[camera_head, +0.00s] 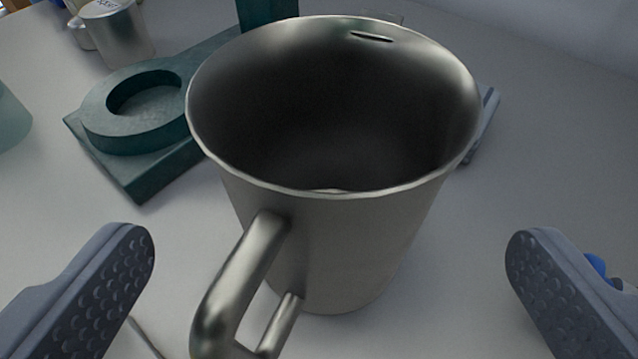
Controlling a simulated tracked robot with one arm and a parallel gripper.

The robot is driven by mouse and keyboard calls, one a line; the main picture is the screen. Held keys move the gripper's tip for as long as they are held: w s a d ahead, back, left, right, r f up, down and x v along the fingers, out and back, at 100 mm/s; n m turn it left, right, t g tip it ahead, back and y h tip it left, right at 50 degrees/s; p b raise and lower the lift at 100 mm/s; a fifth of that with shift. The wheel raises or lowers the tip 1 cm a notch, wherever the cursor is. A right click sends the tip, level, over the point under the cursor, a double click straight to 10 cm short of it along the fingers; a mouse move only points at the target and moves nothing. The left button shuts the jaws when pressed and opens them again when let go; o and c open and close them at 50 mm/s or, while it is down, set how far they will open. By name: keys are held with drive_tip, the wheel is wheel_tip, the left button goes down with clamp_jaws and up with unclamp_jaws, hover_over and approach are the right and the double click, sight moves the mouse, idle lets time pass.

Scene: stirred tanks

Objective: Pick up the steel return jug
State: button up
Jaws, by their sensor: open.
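The steel return jug (335,235) stands upright on the white surface in the middle of the view. It is brushed metal with a wide open top, and its inside looks dark and empty. Its tubular handle (240,275) points toward me, slightly left, and runs to the bottom edge of the view. My gripper (330,265) is open. Its left finger is to the left of the handle and its right finger is to the right of the jug. Both textured fingertips are apart from the jug, with clear gaps on each side.
A dark green stand (140,175) with a raised ring sits behind the jug to the left. A smaller metal cup (120,38) with a label is at the back left. A pale greenish vessel (10,120) shows at the left edge. A grey object (485,120) is partly hidden behind the jug. The surface at right is mostly clear.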

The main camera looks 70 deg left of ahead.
sight(335, 229)
drive_tip(key=shift+x, duration=2.65)
drive_tip(key=shift+w, duration=0.1)
drive_tip(key=c, duration=1.2)
